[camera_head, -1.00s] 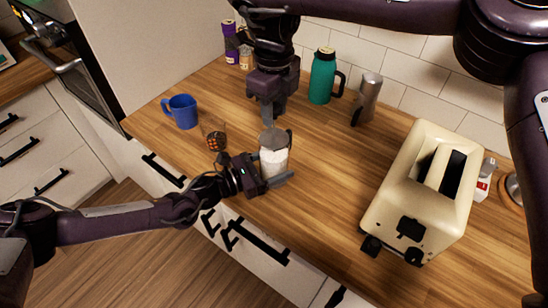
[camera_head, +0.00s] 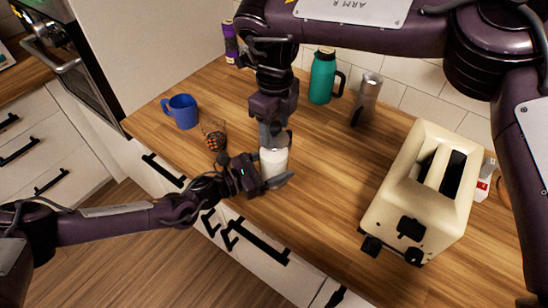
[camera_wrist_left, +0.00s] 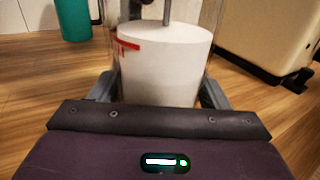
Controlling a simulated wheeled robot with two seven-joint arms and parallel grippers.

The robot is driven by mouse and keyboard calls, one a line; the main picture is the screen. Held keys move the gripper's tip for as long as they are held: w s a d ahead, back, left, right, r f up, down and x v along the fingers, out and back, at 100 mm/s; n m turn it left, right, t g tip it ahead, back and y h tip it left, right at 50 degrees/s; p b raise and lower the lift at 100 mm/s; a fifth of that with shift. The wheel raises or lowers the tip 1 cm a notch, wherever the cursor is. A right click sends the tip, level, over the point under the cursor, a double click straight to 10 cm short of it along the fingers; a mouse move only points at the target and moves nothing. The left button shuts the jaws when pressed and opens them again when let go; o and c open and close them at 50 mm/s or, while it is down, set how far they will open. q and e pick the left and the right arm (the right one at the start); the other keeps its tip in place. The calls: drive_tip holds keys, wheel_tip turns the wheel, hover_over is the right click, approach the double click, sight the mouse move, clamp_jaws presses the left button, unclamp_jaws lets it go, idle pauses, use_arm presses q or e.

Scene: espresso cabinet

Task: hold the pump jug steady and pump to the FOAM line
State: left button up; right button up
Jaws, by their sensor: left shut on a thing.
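The pump jug (camera_head: 273,165) is a clear, upright jug with white contents, near the counter's front edge. In the left wrist view the white contents (camera_wrist_left: 168,70) have their top close to a short red line (camera_wrist_left: 127,45) on the jug wall. A grey plunger rod (camera_wrist_left: 167,12) stands above the white. My left gripper (camera_head: 273,181) is shut around the jug's body, one finger on each side. My right gripper (camera_head: 272,140) points down over the jug's top and hides most of the lid. I cannot tell whether its jaws are shut.
A blue mug (camera_head: 183,112) and a small glass with dark contents (camera_head: 215,140) stand left of the jug. A green flask (camera_head: 322,76) and a metal flask (camera_head: 366,100) stand behind. A cream toaster (camera_head: 425,190) is at right. The counter between jug and toaster is clear.

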use_arm(q)
drive_tip(key=shift+f, duration=0.1)
use_arm(e)
drive_tip(key=shift+s+r, duration=0.1)
drive_tip(key=shift+r, duration=3.9)
use_arm(q)
drive_tip(key=o, duration=1.4)
drive_tip(key=v, duration=1.2)
use_arm(e)
drive_tip(key=shift+a, duration=0.1)
